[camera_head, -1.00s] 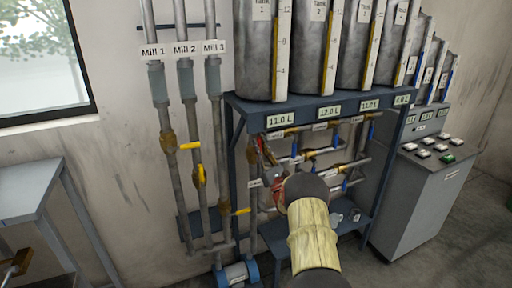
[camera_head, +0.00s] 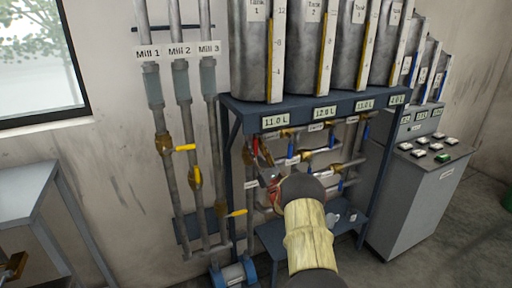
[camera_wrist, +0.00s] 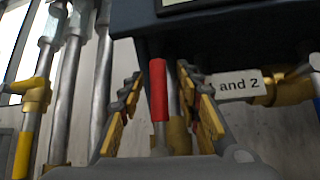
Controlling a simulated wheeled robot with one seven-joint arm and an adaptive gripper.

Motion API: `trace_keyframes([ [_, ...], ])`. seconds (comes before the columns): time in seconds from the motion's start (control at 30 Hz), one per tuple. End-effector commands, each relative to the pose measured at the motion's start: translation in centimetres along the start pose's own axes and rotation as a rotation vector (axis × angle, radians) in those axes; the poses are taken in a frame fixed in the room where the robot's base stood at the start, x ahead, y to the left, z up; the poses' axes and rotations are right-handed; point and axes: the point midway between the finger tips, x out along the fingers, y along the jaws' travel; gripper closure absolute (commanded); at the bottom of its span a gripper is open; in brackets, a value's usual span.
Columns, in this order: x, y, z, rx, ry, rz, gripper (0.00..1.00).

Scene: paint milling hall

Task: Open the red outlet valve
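The red valve handle (camera_wrist: 158,90) hangs upright in the middle of the wrist view, in front of a grey pipe and brass fitting. My gripper (camera_wrist: 160,78) is open, with one yellow-padded finger on each side of the handle. Gaps show on both sides, and I see no contact. How deep the handle sits between the fingers is hard to tell. In the head view a small red handle (camera_head: 256,158) shows at the left of the pipework under the tanks. My wrist hides part of this pipework and most of my gripper there.
A dark tank shelf (camera_head: 300,108) overhangs the pipework. A label ending "and 2" (camera_wrist: 240,84) is right of my fingers. Mill pipes with yellow handles (camera_head: 195,178) stand left. A grey control cabinet (camera_head: 420,200) stands right, and a grey table (camera_head: 30,190) at far left.

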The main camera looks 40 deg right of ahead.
Motion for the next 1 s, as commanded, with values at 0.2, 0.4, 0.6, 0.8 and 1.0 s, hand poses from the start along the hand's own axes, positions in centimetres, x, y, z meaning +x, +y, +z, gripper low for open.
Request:
trace_keyframes([
  [0.2,-1.7,-0.1,-0.1,0.001,0.002,-0.001,0.66],
  [0.4,-5.8,-0.1,-0.1,0.001,0.003,-0.003,0.66],
  [0.6,-9.5,-0.1,-0.1,0.001,0.002,-0.003,0.66],
  [0.8,-11.6,-0.1,-0.1,0.000,0.002,-0.002,0.66],
  [1.0,-12.1,-0.1,0.0,-0.001,0.000,0.000,0.66],
])
